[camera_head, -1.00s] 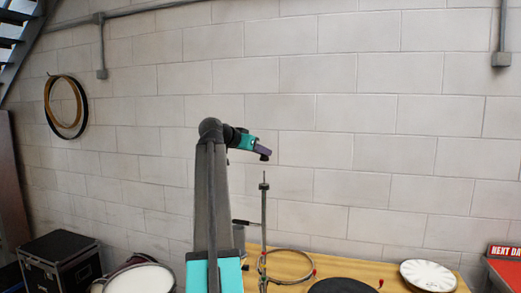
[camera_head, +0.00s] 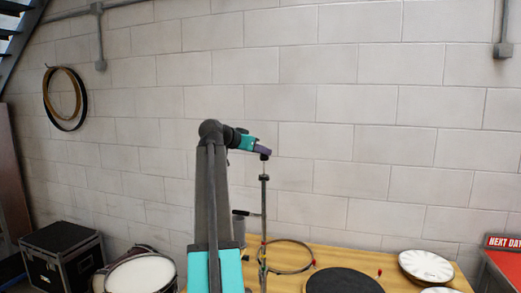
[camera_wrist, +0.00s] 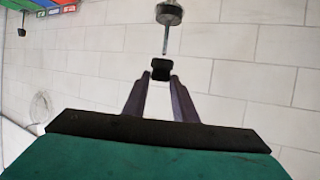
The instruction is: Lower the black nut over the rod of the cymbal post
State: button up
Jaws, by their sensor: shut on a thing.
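My gripper (camera_head: 262,149) is shut on the black nut (camera_head: 265,157) and holds it at the fingertips. In the wrist view the nut (camera_wrist: 161,70) sits at the tips of the two purple fingers (camera_wrist: 162,84). The cymbal post (camera_head: 263,215) stands upright on the bench, with its thin rod just under the nut in the head view. In the wrist view the rod (camera_wrist: 167,40) runs from the round grey washer-like part (camera_wrist: 169,14) towards the nut, its tip close to the nut's edge. I cannot tell whether they touch; the nut's hole is hidden.
The wooden bench (camera_head: 325,258) carries a black round pad (camera_head: 343,281), a hoop (camera_head: 310,266) and a white round drum head (camera_head: 427,266). A drum (camera_head: 142,273) and a black case (camera_head: 62,258) are at lower left. The wall behind is bare around my gripper.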

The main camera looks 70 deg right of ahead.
jog(key=shift+f+b, duration=1.6)
jog(key=shift+f, duration=1.1)
jog(key=shift+f, duration=0.1)
jog(key=o, duration=1.1)
jog(key=shift+a, duration=0.1)
jog(key=b+v, duration=0.5)
jog(key=v, duration=0.8)
jog(key=shift+a, duration=0.3)
jog(key=shift+w, duration=0.15)
